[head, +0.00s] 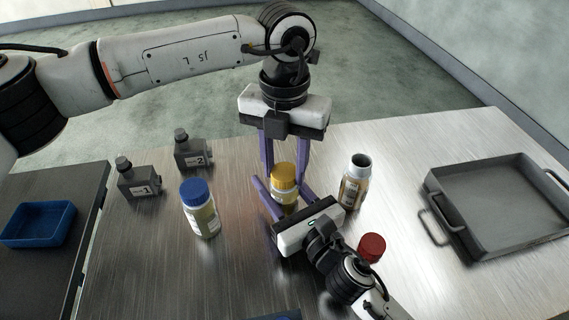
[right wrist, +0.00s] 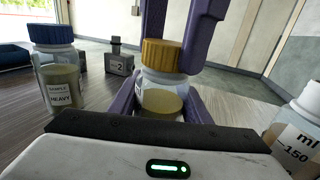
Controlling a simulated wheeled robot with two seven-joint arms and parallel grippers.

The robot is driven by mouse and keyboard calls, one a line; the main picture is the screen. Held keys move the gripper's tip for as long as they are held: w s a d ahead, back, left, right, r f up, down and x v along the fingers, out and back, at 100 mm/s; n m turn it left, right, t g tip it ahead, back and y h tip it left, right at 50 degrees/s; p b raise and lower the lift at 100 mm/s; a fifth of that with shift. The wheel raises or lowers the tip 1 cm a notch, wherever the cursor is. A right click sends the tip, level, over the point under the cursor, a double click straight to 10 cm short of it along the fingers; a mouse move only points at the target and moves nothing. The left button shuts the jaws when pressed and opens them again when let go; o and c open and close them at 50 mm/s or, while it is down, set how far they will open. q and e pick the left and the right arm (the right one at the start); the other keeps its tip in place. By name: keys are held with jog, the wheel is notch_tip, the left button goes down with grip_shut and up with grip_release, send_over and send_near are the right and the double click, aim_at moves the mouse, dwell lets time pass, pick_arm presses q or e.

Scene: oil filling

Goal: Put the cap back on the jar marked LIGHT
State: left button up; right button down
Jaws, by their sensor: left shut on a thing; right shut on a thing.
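A clear jar (head: 285,204) with a yellow cap (head: 284,174) stands mid-table. In the right wrist view the yellow cap (right wrist: 166,55) sits on the jar's (right wrist: 160,87) mouth, and the jar holds yellowish liquid. My left gripper (head: 285,168), from above, is shut on the yellow cap. My right gripper (head: 280,190), from the front, is shut around the jar body. The jar's label is hidden, so I cannot read its mark. A blue-capped jar (head: 201,213) stands to the left; its label reads HEAVY in the right wrist view (right wrist: 62,85).
An uncapped jar (head: 353,186) stands right of the grippers. A red cap (head: 372,247) lies beside my right arm. Two grey bottles (head: 139,181), (head: 191,151) stand at the left. A grey tray (head: 480,240) is at far right, a blue bin (head: 37,240) at far left.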

pick_arm(q)
jog(key=m, duration=0.4)
jog(key=shift+m, duration=0.3)
jog(key=m, duration=1.2)
jog(key=shift+m, duration=0.4)
jog(key=m, duration=0.6)
jog(key=o, duration=1.3)
jog(key=shift+c, duration=0.2)
notch_tip(320, 180, up, 12)
